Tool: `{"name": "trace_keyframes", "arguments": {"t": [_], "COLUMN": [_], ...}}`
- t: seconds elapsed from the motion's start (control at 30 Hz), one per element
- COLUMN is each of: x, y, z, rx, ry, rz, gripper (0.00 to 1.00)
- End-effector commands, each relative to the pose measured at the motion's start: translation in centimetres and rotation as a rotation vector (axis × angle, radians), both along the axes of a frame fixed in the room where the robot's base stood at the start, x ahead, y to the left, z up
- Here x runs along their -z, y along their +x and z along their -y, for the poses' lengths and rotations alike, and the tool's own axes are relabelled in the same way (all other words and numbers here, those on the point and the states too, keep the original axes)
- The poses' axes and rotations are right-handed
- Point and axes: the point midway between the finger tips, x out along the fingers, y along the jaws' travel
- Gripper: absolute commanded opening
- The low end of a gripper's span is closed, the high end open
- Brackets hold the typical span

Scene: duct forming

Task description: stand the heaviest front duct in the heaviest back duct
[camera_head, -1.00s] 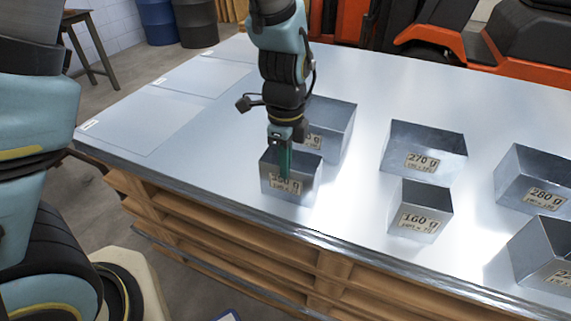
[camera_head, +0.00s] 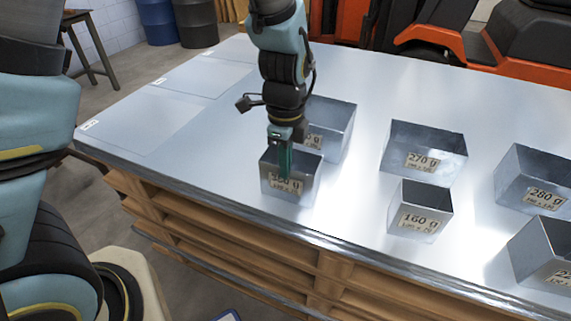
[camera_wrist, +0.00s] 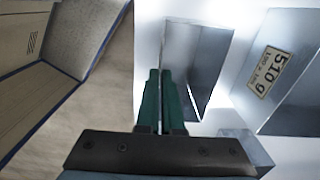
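The front-left duct (camera_head: 308,185), an open square metal box shape, stands upright near the table's front edge. Its label is partly covered by a finger; the weight is not fully legible. My gripper (camera_head: 284,150) points down at its front wall, with green fingers (camera_wrist: 162,95) close together on either side of the thin wall in the wrist view. Other back ducts read 270 g (camera_head: 445,150) and 280 g (camera_head: 525,170). Another front duct reads 160 g (camera_head: 432,195).
Another front duct (camera_head: 530,240) at the right has a cut-off label. Flat sheets (camera_head: 145,118) lie on the table's left, which is otherwise clear. Pallets (camera_head: 260,250) support the tabletop. An orange forklift (camera_head: 430,28) and drums stand beyond the table.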

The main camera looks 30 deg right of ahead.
Motion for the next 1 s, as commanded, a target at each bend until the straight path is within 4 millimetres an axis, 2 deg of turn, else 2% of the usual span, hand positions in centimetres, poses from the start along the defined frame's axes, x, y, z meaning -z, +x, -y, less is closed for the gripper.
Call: {"name": "trace_keyframes", "arguments": {"t": [0.17,0.8,1.0], "x": [-1.0,-8.3,-9.2], "y": [0.0,0.0,0.0], "z": [0.0,0.1,0.0], "rx": [0.0,0.0,0.0], "ry": [-0.002,-0.002,-0.001], "rz": [0.001,0.0,0.001], "gripper": [0.0,0.0,0.0]}}
